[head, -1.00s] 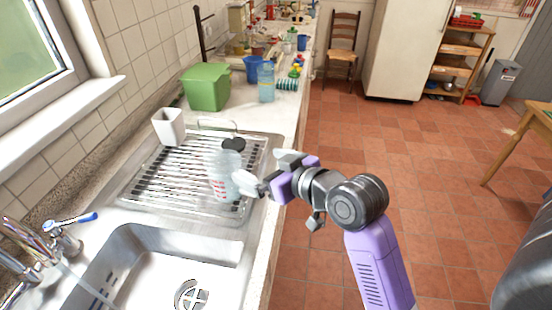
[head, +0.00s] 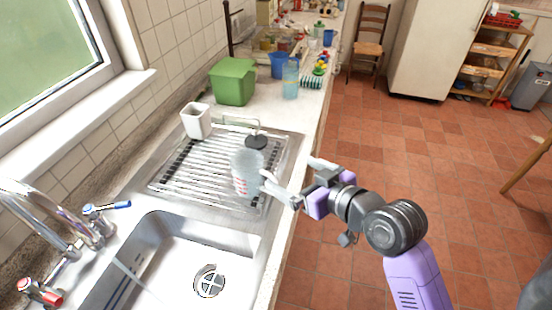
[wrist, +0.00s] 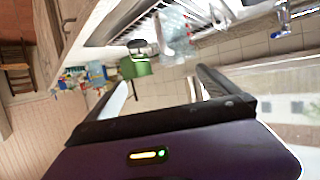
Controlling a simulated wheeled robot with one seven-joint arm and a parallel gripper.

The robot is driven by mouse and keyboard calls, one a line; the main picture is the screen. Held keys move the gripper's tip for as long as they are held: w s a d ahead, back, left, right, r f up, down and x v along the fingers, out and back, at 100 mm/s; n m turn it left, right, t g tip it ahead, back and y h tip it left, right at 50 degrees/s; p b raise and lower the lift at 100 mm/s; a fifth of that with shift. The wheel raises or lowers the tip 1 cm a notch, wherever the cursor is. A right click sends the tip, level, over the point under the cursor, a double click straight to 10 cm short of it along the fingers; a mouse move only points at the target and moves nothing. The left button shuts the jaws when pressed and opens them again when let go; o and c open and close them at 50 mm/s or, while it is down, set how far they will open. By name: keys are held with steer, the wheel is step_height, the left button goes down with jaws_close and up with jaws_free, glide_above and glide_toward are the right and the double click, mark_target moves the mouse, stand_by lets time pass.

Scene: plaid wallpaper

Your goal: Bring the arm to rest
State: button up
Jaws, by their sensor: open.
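My gripper (head: 290,178) is open and empty at the counter's front edge, just right of the drying rack, with its fingers pointing left. A clear cup with red markings (head: 246,174) stands on the drying rack (head: 180,180), close to the left of the fingertips. The cup also shows in the wrist view (wrist: 174,35), beyond the open fingers (wrist: 165,85). My purple and grey arm reaches in from the lower right.
A white cup (head: 196,121) stands at the rack's back. A green box (head: 232,82), a blue container (head: 284,66) and a clear bottle (head: 291,80) stand farther along the counter. The sink (head: 170,265) is in front, its tap (head: 45,215) running.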

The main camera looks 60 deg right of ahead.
step_height(320, 180, up, 4)
steer(key=d+m+t+h, duration=0.1)
steer(key=d+t+h, duration=0.1)
steer(key=s+a+f+n+y+b, duration=0.1)
steer(key=s+a+f+n+y, duration=0.1)
steer(key=s+a, duration=0.7)
steer(key=s+a+f+n+y, duration=0.2)
steer(key=s+a+f+y, duration=0.2)
steer(key=s+a+f, duration=0.3)
steer(key=s+a, duration=0.2)
steer(key=a, duration=0.3)
steer(key=shift+s+a+f+b, duration=0.3)
steer(key=shift+a+b, duration=0.05)
steer(key=shift+b, duration=0.05)
